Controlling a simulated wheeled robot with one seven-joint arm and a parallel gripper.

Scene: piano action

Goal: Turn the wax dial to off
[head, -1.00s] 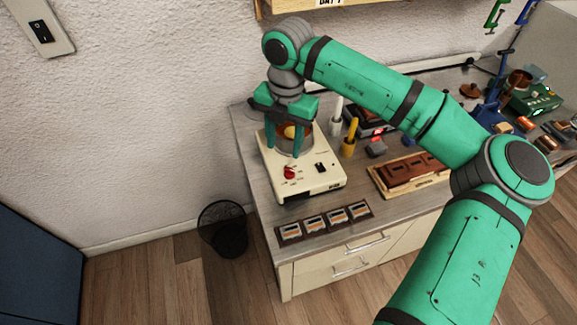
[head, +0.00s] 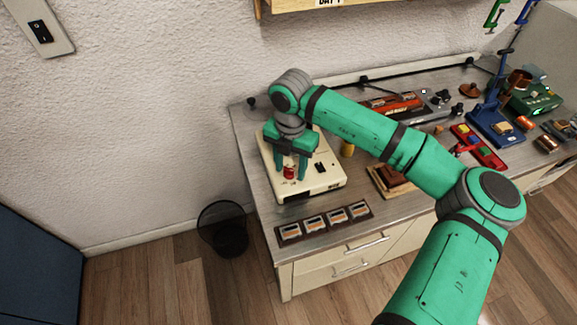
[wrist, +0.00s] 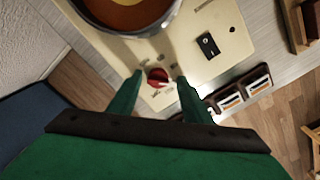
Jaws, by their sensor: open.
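The wax dial is a small red knob (head: 289,172) on the top front of the cream wax heater (head: 325,181). In the wrist view the red dial (wrist: 157,76) lies between and just beyond my two fingertips, with small marks printed around it that are too small to read. My gripper (head: 291,178) points down over the dial, with a finger on each side of it. In the wrist view my gripper (wrist: 159,78) is open, with a gap between each finger and the knob. I cannot tell how far down the fingertips reach.
A round pot with amber wax (wrist: 130,12) sits on the heater behind the dial. A black rocker switch (wrist: 208,45) is to the dial's right. A tray of several small cards (head: 325,222) lies in front of the heater. A dark mesh bin (head: 224,230) stands on the floor.

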